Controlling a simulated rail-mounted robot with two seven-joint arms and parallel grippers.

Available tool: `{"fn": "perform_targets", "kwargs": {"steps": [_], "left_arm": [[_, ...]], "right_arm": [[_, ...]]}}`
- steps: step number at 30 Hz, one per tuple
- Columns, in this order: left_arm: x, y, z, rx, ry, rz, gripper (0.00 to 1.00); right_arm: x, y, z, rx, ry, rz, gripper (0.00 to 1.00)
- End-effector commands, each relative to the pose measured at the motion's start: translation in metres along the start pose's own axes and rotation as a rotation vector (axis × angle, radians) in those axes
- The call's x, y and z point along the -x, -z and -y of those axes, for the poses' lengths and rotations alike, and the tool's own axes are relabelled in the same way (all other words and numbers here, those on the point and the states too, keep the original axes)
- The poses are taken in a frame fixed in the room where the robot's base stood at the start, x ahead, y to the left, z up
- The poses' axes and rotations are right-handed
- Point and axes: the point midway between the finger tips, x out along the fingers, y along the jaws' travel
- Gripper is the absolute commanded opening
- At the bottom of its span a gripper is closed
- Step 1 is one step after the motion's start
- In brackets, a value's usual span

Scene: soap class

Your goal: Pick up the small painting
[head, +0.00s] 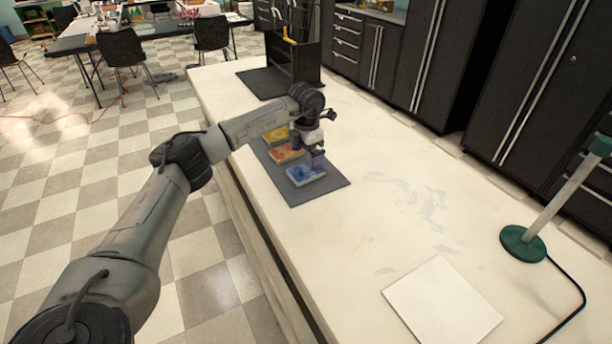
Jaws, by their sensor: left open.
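Several small paintings lie in a row on a dark grey mat (322,191) on the white counter. The nearest is a blue painting (304,175). Behind it are an orange painting (283,154) and a yellow painting (275,134). My left gripper (317,163) is pointed down over the blue painting's right side, open. I cannot tell whether its fingers touch the painting. The gripper and wrist hide part of the mat and of the paintings' right sides. My right gripper is not in view.
A white square panel (442,303) lies at the counter's front right. A green lamp base (522,243) with a pole and black cord stands at the right. A black rack (292,62) stands at the back. The counter's middle is clear.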

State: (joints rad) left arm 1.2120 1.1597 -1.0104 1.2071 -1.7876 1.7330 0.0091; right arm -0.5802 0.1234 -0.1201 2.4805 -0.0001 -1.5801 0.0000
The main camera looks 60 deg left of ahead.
Motion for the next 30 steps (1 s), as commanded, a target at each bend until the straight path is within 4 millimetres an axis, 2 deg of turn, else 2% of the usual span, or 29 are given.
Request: {"fn": "perform_targets", "kwargs": {"steps": [8, 21, 28, 30], "left_arm": [[-0.011, 0.001, 0.0, -0.001, 0.001, 0.0, 1.0], [-0.058, 0.005, -0.001, -0.001, 0.001, 0.0, 1.0], [-0.059, 0.005, -0.001, -0.001, 0.001, 0.001, 1.0], [-0.059, 0.005, -0.001, -0.001, 0.001, 0.001, 0.93]], "right_arm": [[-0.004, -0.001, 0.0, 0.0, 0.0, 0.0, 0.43], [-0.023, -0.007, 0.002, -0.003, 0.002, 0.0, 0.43], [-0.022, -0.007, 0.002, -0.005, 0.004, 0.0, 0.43], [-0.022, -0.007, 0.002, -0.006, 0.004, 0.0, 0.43]]}}
